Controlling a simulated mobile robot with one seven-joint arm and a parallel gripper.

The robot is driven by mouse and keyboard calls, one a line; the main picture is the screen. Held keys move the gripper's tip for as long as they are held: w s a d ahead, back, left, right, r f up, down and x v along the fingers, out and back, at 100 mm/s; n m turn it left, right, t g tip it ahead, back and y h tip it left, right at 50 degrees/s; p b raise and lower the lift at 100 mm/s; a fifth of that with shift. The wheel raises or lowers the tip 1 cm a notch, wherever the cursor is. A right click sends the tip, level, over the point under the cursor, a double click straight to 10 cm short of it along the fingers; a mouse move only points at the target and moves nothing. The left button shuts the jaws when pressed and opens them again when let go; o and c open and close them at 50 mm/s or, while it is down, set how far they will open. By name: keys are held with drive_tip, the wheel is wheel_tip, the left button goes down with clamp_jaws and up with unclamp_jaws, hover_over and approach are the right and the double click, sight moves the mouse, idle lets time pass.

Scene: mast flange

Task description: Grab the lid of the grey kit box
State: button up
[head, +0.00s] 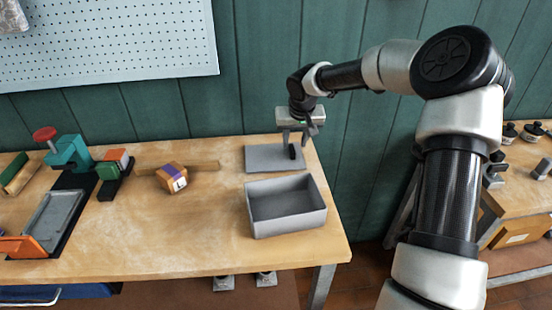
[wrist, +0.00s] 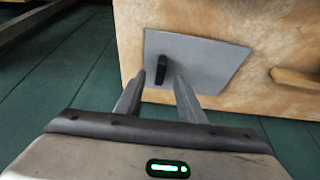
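The grey kit box (head: 287,226) stands open and looks empty near the right end of the workbench. Its lid (head: 262,156) is a flat grey plate lying on the bench just behind the box. An upright black handle (head: 292,152) stands on the lid; it also shows in the wrist view (wrist: 162,68). My gripper (head: 295,142) points down over the lid with its fingers apart and nothing held. In the wrist view, the handle appears between the fingertips (wrist: 160,76). I cannot tell whether the tips reach down around it.
A wooden mallet-like tool (head: 172,178) lies left of the lid. A teal vise (head: 68,152) and a grey tray (head: 54,220) are farther left. A pegboard (head: 105,45) hangs on the green wall behind. A second bench (head: 520,178) stands at right. The bench front is clear.

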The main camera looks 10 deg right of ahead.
sight(292, 149)
drive_tip(key=x, duration=0.5)
drive_tip(key=shift+w+a, duration=0.1)
drive_tip(key=shift+w, duration=0.15)
clamp_jaws()
